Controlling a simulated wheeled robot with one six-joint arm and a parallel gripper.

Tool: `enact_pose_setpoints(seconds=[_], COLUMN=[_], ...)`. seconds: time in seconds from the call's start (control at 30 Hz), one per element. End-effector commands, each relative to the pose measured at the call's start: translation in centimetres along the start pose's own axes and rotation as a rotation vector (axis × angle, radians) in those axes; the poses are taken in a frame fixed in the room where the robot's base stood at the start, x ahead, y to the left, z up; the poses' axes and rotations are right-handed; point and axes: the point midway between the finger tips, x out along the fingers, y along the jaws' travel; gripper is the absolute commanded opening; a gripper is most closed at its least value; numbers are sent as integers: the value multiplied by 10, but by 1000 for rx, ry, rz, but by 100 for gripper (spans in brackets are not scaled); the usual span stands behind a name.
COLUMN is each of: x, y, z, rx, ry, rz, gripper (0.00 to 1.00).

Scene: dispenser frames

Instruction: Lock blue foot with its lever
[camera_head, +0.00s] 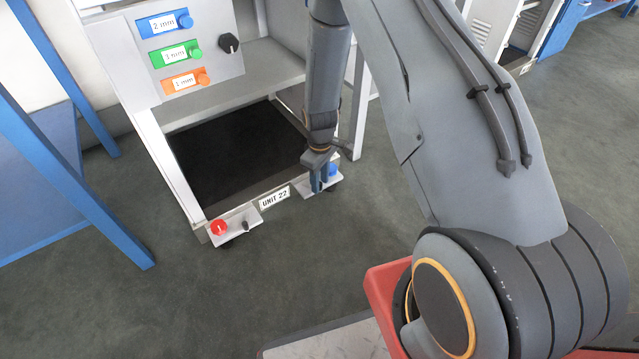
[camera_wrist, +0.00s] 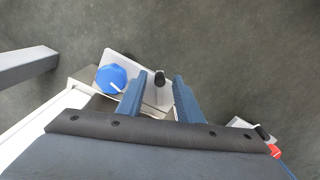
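The blue foot's round blue knob (camera_wrist: 112,78) sits on a white plate (camera_wrist: 121,58) in the wrist view, with a white pointer mark. In the head view the blue foot (camera_head: 332,170) shows partly behind my gripper (camera_head: 318,184), at the unit's right front corner. Its small black lever (camera_wrist: 159,78) stands on the same plate, right of the knob. My gripper (camera_wrist: 161,80) is open, pointing down, with its two blue fingers apart on either side of the lever in the picture. I cannot tell whether they touch it or how high they are. The lever is hidden in the head view.
The red foot (camera_head: 219,228) and its black lever (camera_head: 245,226) are at the unit's left front corner. A "UNIT 22" label (camera_head: 275,198) lies between the feet. A blue-legged table (camera_head: 115,215) stands at left. The floor in front is clear.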

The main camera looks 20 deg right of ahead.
Motion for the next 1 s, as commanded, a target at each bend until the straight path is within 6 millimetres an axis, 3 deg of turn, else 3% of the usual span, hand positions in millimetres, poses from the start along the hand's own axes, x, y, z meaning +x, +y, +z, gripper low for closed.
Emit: enact_pose_setpoints(seconds=[0.27, 0.47, 1.0], x=[3, 3, 0], y=[0, 0, -8], z=[0, 0, 1], rx=[0, 0, 124], ry=[0, 0, 0], rz=[0, 0, 0], gripper=[33, 0, 0])
